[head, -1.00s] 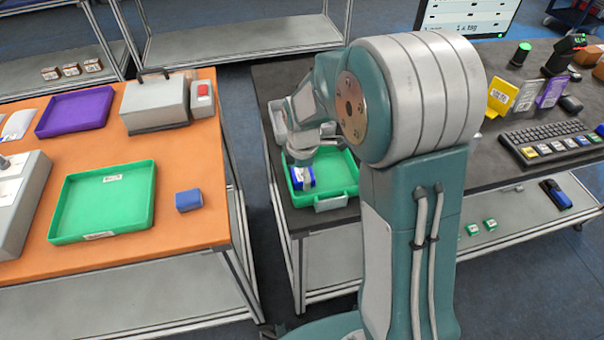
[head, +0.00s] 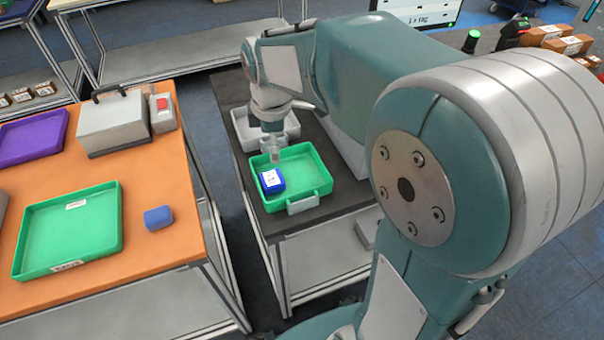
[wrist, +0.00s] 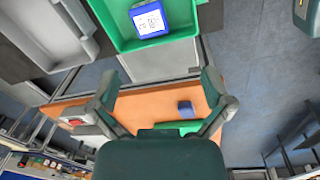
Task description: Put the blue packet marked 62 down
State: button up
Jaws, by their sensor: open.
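The blue packet (head: 271,181) with a white label lies in the green tray (head: 310,166) on the dark table, near the tray's left side. It also shows in the wrist view (wrist: 150,18), label facing the camera; the number is too small to read surely. My gripper (head: 275,152) is above the back of that tray, raised clear of the packet. In the wrist view my gripper (wrist: 160,100) has its fingers spread wide with nothing between them.
A grey tray (head: 243,135) stands behind the green one. Across a gap, the orange table (head: 165,185) holds another green tray (head: 38,235), a plain blue block (head: 158,218), a purple tray (head: 35,140) and a grey box (head: 112,125). Floor shows between the tables.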

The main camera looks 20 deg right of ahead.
jog(key=s+d+r+m+t, duration=0.1)
jog(key=s+r+m+t, duration=0.1)
jog(key=s+m, duration=0.5)
jog(key=s+d+r+m+t, duration=0.1)
jog(key=s+r+m+t, duration=0.1)
jog(key=s+m, duration=0.6)
jog(key=s, duration=0.2)
jog(key=shift+s+r+t, duration=0.25)
jog(key=shift+s+t, duration=0.15)
